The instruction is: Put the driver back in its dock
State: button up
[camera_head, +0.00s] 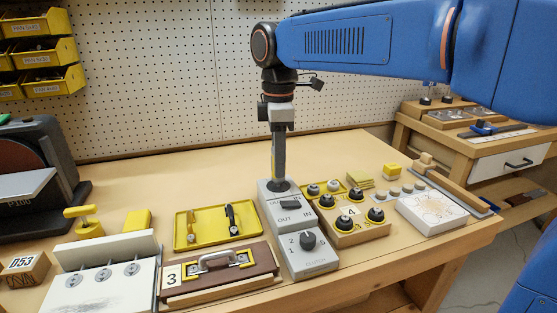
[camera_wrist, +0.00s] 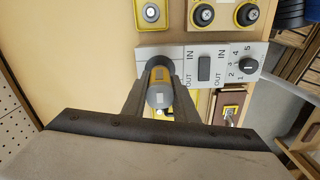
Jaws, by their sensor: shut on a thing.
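The driver (camera_wrist: 159,98), grey with a yellow band, is held between the two fingers of my gripper (camera_wrist: 160,70). In the camera_head view my gripper (camera_head: 279,160) points straight down over the back end of a grey panel box. The dock (camera_head: 280,186) is the dark round seat at that end of the box. The driver looks upright and in line with the dock. Its lower end is hidden by the fingers, so I cannot tell how deep it sits. The grey box (camera_wrist: 226,66) also shows an IN/OUT switch and a numbered knob.
A yellow tray (camera_head: 184,245) and a brown panel with a handle (camera_head: 181,286) lie left of the box. A wooden block with black knobs (camera_head: 347,240) stands close on its right. A white sanding-type board (camera_head: 432,222) lies farther right. The bench behind is clear.

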jog(key=shift+f, duration=1.55)
dwell(1.7)
jog(key=o, duration=1.1)
jog(key=shift+c, duration=0.2)
jog(key=shift+o, duration=1.2)
jog(key=shift+r, duration=3.5)
